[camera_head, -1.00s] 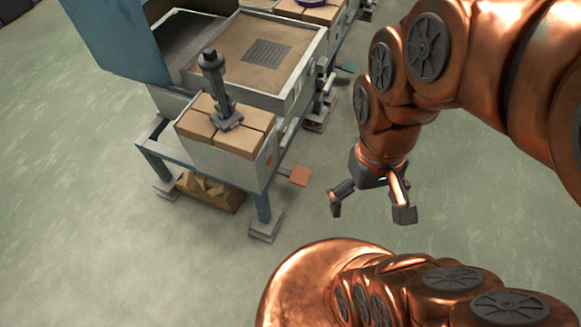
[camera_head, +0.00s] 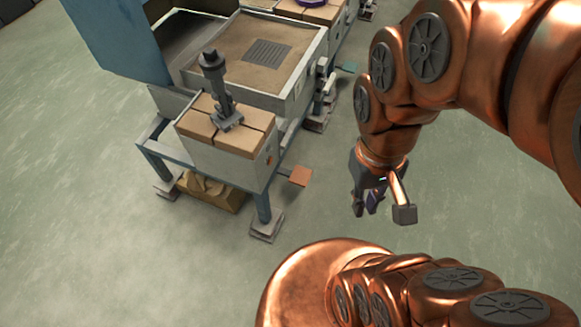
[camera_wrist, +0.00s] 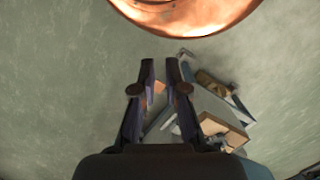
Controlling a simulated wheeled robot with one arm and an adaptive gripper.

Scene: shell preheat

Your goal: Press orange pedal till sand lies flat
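The orange pedal (camera_head: 301,175) is a small flat square low at the right side of the blue-grey stand. A patch of orange (camera_wrist: 159,87) shows between my fingers in the wrist view. Sand-coloured fill (camera_head: 225,45) lies in the wide grey box and looks mostly level, with a dark ribbed plate on it. My gripper (camera_head: 366,203) hangs empty to the right of the pedal, apart from it. In the wrist view my two fingers (camera_wrist: 161,72) are nearly parallel with a narrow gap between the tips.
A grey box with tan blocks (camera_head: 230,135) and a dark upright tool (camera_head: 217,85) stands at the front of the stand. A lumpy tan mass (camera_head: 210,192) lies beneath. A teal plate (camera_head: 348,67) lies farther back. The floor (camera_head: 70,240) left and front is clear.

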